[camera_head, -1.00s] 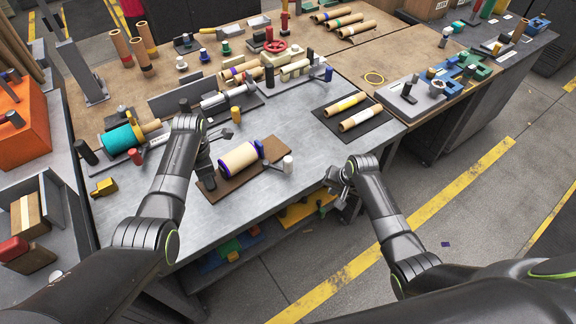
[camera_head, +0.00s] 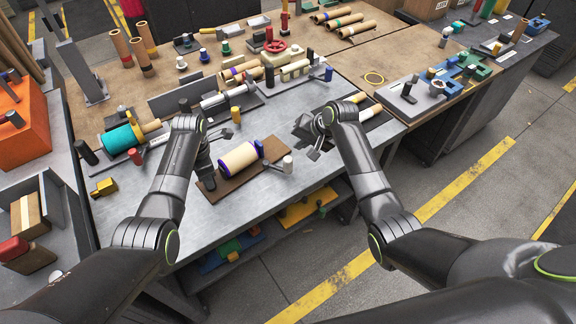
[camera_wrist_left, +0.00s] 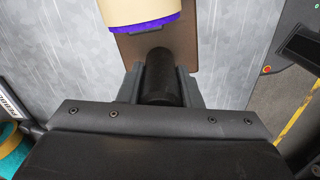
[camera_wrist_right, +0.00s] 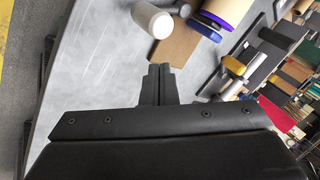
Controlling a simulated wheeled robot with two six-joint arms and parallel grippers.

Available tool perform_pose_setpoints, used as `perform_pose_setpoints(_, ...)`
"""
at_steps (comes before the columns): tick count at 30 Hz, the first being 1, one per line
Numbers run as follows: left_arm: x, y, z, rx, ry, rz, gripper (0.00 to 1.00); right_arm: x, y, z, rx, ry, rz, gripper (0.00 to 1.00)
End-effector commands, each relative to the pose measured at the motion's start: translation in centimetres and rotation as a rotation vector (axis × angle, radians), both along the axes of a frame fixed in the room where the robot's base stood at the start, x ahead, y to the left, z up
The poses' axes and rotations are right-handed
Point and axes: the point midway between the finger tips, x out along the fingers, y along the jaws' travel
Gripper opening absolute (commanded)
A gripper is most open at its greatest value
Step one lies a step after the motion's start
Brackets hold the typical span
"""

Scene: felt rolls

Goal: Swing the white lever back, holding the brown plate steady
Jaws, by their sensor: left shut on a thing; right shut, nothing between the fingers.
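The brown plate (camera_head: 215,188) lies on the grey table and bears a cream roll with purple ends (camera_head: 238,159). The white lever's knob (camera_head: 287,163) stands at the plate's right end; it also shows in the right wrist view (camera_wrist_right: 152,19). My left gripper (camera_head: 204,166) is shut on a black post (camera_wrist_left: 159,72) at the plate's left end. My right gripper (camera_head: 301,130) is shut and empty above the table, behind and right of the lever. In the right wrist view its closed fingertips (camera_wrist_right: 158,70) point toward the plate's end, apart from the knob.
A teal roll (camera_head: 122,138) and a rack of fixtures stand left and behind. The table's front edge is clear near the plate.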

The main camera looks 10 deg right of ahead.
Motion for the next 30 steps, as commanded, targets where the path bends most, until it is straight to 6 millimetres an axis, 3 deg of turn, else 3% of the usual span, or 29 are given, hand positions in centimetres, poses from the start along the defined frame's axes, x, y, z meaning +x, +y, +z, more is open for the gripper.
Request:
perform_pose_setpoints(6,-0.2,0.0,-0.3,0.0,0.005,0.0,0.0,-0.1,0.0,-3.2,0.0,0.004,-0.002,0.0)
perform_pose_setpoints(12,-0.2,0.0,-0.3,0.0,0.005,0.0,0.0,0.0,0.0,-4.9,0.001,0.002,-0.001,0.0)
perform_pose_setpoints(30,-0.2,0.0,-0.3,-0.001,0.006,0.0,0.0,0.0,0.0,-5.3,0.0,0.0,-0.001,0.0)
